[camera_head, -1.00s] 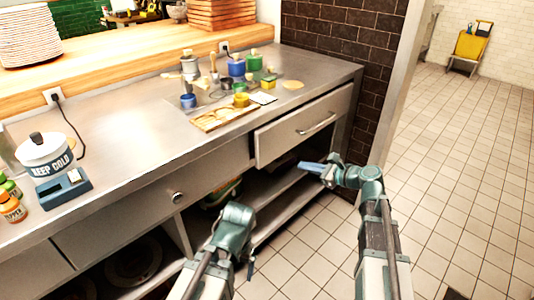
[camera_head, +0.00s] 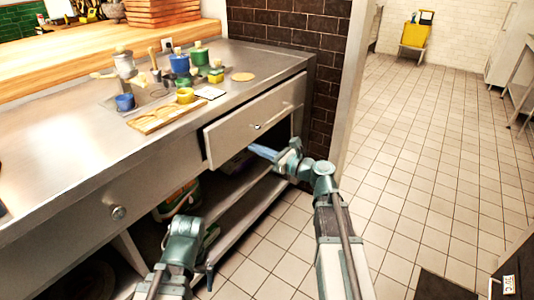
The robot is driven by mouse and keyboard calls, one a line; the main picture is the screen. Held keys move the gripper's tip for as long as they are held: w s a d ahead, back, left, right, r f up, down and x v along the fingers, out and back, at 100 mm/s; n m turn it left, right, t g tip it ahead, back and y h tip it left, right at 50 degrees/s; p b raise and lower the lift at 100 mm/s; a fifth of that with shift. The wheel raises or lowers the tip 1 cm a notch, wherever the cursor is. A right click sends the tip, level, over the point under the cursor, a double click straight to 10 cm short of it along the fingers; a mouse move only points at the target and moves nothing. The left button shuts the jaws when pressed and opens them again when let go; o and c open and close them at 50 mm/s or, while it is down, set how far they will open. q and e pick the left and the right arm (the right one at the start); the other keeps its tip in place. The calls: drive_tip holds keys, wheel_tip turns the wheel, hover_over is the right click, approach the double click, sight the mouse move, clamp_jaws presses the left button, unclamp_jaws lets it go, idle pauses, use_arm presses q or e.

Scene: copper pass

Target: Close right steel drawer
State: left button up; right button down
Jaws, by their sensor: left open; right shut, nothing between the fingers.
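The right steel drawer (camera_head: 235,133) stands partly open under the steel counter, its front jutting out past the counter edge. A small handle (camera_head: 256,127) sits on its front. My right gripper (camera_head: 262,151) is shut and empty, just below the drawer front's lower edge; I cannot tell whether it touches the drawer. My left gripper (camera_head: 206,270) is low in front of the open shelves, well below the drawer. Its fingers show only in part.
The counter (camera_head: 60,147) holds a wooden tray (camera_head: 160,115), several coloured pots and a round tan disc (camera_head: 243,77). A closed drawer with a knob (camera_head: 118,212) is to the left. Lower shelves (camera_head: 245,215) are open.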

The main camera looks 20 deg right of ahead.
sight(232, 138)
drive_tip(key=x, duration=0.7)
drive_tip(key=shift+w+a, duration=0.1)
drive_tip(key=x, duration=0.5)
use_arm(q)
drive_tip(key=shift+d, duration=0.1)
drive_tip(key=shift+s, duration=0.1)
use_arm(e)
drive_tip(key=shift+r, duration=0.1)
